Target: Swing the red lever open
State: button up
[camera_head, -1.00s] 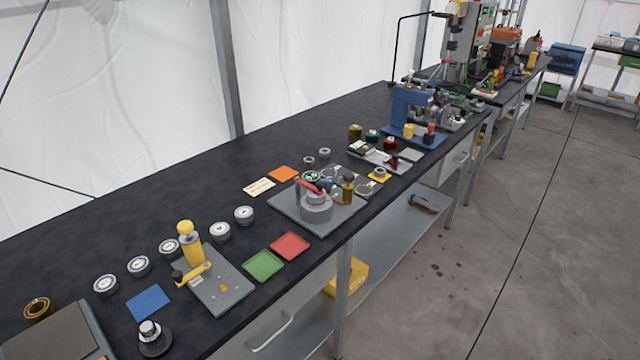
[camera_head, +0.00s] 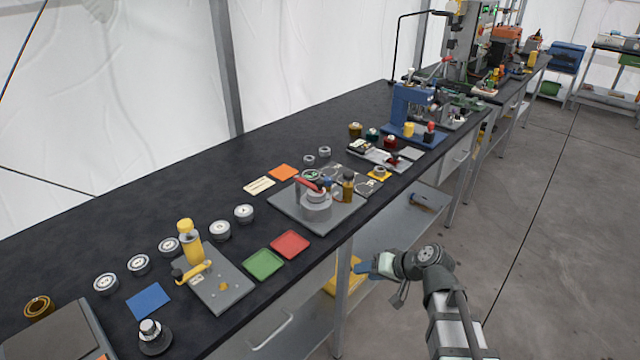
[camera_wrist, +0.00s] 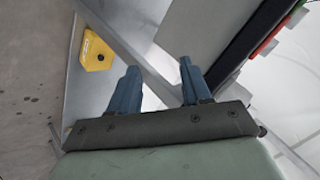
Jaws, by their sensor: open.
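The red lever (camera_head: 309,186) lies across the top of a grey round fixture (camera_head: 317,207), which stands on a grey plate (camera_head: 285,208) on the black bench. Its exact angle is too small to tell. My gripper (camera_head: 363,268) is in front of the bench edge, at lower right of the fixture and apart from the lever. In the wrist view its two blue fingers (camera_wrist: 158,82) are spread with nothing between them. The lever does not show in the wrist view.
A red tray (camera_head: 290,245) and a green tray (camera_head: 264,264) lie near the bench edge. A small amber bottle (camera_head: 348,187) stands right of the fixture. A yellow box (camera_wrist: 96,52) sits on the lower shelf. The floor at right is clear.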

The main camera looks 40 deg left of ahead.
jog(key=w+a+r+n+y, duration=0.1)
jog(key=a+r+n+y, duration=0.35)
jog(key=r, duration=0.65)
jog(key=n+y, duration=0.2)
jog(key=y, duration=0.2)
send_near(323, 183)
jog(key=d, duration=0.3)
jog(key=n, duration=0.3)
jog(key=shift+t, duration=0.4)
jog(key=a, duration=1.4)
jog(key=shift+s+a+f, duration=0.1)
jog(key=shift+s+f, duration=0.05)
jog(key=shift+c, duration=0.4)
grip_shut()
